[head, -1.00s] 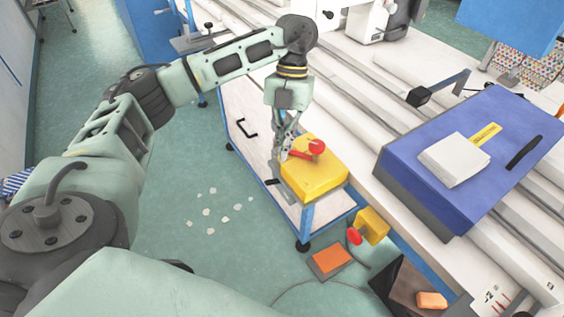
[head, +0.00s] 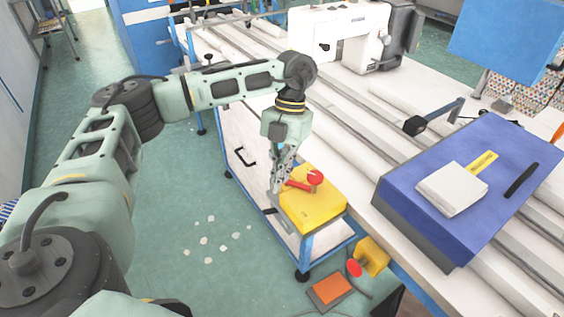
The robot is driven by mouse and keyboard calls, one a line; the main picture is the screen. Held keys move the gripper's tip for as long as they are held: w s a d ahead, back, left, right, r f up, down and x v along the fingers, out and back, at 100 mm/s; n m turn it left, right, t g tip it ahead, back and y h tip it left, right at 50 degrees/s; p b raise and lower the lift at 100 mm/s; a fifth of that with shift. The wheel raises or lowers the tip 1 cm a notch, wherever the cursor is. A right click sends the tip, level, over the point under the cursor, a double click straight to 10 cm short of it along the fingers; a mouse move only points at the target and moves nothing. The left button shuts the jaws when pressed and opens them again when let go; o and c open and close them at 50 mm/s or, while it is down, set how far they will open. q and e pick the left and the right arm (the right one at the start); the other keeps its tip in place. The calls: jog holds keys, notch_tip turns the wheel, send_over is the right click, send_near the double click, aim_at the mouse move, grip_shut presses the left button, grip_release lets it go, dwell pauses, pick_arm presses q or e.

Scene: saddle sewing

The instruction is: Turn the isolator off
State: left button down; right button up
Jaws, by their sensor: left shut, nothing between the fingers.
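The isolator (head: 318,212) is a yellow box with a red rotary handle (head: 313,178) on top. It sits on a white cart with a blue frame beside the workbench. The red handle's lever points left toward my left gripper. My left gripper (head: 275,188) points down at the box's left edge, close to the lever's end. It is shut with nothing between its fingers. I cannot tell whether it touches the lever. My right gripper is not in view.
A yellow box with a red button (head: 354,268) hangs at the bench's edge. A blue case (head: 440,195) lies on the white workbench, a sewing machine (head: 340,35) behind. An orange pad (head: 331,289) and pale scraps (head: 205,240) lie on the floor. The floor at left is mostly clear.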

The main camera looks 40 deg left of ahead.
pick_arm(q)
jog(key=f+p, duration=0.1)
jog(key=f, duration=0.1)
jog(key=w+f, duration=0.1)
jog(key=f, duration=0.2)
jog(key=shift+w+a+p, duration=0.1)
jog(key=shift+p, duration=0.3)
jog(key=shift+w+a, duration=0.1)
jog(key=shift+w, duration=0.35)
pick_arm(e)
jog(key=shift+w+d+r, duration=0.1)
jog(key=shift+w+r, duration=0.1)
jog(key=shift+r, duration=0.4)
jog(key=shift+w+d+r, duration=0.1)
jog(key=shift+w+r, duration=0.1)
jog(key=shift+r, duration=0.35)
pick_arm(q)
jog(key=shift+a, duration=0.1)
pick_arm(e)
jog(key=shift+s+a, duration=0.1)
